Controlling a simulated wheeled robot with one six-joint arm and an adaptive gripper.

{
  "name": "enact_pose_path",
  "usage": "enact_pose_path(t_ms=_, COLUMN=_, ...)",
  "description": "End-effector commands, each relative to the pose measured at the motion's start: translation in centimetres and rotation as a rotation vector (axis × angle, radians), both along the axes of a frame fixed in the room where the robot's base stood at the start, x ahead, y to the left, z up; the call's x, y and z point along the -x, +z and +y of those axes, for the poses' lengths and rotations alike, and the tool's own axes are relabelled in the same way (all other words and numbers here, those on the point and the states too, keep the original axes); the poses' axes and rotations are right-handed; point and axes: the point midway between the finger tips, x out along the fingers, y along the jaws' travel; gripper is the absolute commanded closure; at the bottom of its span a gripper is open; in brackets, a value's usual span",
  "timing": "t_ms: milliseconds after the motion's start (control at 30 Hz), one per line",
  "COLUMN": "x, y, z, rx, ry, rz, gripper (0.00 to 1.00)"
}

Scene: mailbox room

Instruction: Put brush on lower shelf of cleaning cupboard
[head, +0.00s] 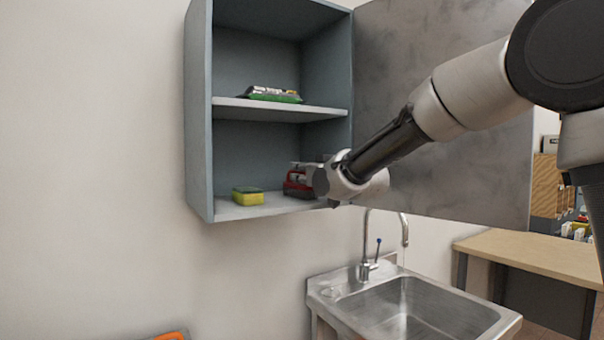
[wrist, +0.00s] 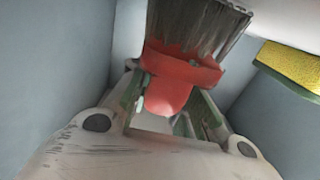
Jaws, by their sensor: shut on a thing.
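The brush, with a red body and dark bristles, is in my gripper (wrist: 168,102) in the wrist view, where its bristles (wrist: 195,25) point to the top. My gripper is shut on its red part. In the head view my gripper (head: 312,180) reaches into the lower compartment of the open blue-grey cupboard (head: 199,120). The brush's red part (head: 296,186) shows there, close to the lower shelf (head: 240,210), at its right end. Whether the brush touches the shelf I cannot tell. My gripper and wrist partly hide it.
A yellow-green sponge (head: 248,196) lies on the lower shelf, left of the brush; it also shows in the wrist view (wrist: 290,65). A green and white item (head: 273,94) lies on the upper shelf. The cupboard's grey door (head: 440,165) stands open at right, above a metal sink (head: 405,305).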

Motion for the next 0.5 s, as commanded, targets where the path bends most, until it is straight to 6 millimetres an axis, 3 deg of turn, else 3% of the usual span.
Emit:
enact_pose_path(t_ms=167, x=0.00, y=-0.24, z=0.00, rx=0.001, ry=0.000, rz=0.001, gripper=1.00)
enact_pose_path(t_ms=200, x=0.00, y=-0.34, z=0.00, rx=0.001, ry=0.000, rz=0.001, gripper=0.79)
enact_pose_path(t_ms=300, x=0.00, y=-0.30, z=0.00, rx=0.001, ry=0.000, rz=0.001, gripper=0.61)
enact_pose_path(t_ms=500, x=0.00, y=-0.29, z=0.00, rx=0.001, ry=0.000, rz=0.001, gripper=0.59)
